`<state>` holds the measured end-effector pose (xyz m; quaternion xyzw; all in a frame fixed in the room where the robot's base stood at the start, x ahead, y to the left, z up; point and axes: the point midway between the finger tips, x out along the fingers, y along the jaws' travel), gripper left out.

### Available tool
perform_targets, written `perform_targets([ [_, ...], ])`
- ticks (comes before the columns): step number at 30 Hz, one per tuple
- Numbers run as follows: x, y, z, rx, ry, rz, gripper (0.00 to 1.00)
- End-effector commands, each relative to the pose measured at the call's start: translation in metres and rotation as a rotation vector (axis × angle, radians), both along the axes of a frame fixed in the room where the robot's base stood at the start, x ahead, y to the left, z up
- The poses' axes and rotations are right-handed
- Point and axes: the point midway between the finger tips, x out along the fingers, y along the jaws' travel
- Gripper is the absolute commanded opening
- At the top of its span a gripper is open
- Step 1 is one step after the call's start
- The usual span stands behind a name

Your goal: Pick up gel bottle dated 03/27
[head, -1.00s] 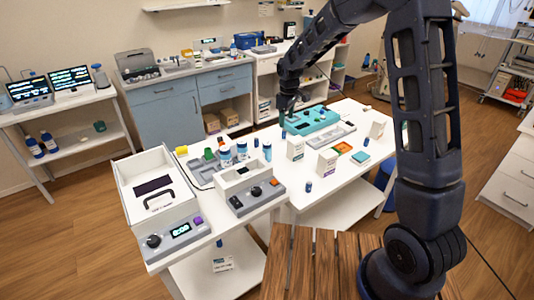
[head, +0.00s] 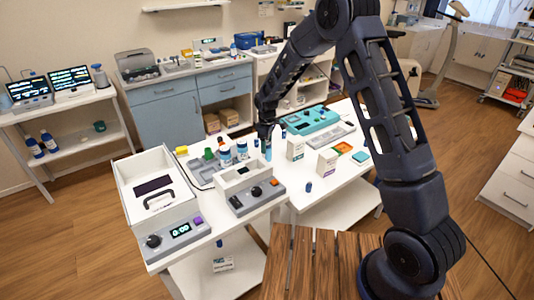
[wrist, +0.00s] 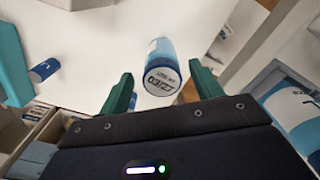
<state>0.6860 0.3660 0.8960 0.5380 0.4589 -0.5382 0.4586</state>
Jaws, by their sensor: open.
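A blue bottle with a white top (wrist: 161,70) shows in the wrist view between my two green fingers. The print on its top is upside down and appears to read 03/27. In the head view it appears as the slim blue bottle (head: 268,153) standing on the white table. My gripper (head: 267,131) is just above it, pointing down. In the wrist view my gripper (wrist: 160,78) is open, with one finger on each side of the bottle and gaps visible. Whether the fingertips reach down around its body cannot be told.
Other white and blue bottles (head: 225,158) stand close on the left; a larger one (wrist: 295,112) is at the right in the wrist view. A white box (head: 295,149) stands close on the right.

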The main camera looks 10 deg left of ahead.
Motion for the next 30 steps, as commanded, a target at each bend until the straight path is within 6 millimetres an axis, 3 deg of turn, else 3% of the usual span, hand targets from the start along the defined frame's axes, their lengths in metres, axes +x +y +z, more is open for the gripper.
perform_targets([
  [5, -0.001, -0.001, -0.011, -0.002, 0.001, 0.0, 0.65],
  [14, -0.004, -0.002, -0.049, -0.002, 0.001, 0.0, 0.65],
  [22, -0.003, -0.002, -0.052, 0.0, -0.001, 0.0, 0.65],
  [30, -0.003, -0.002, -0.052, 0.0, 0.0, 0.0, 0.14],
])
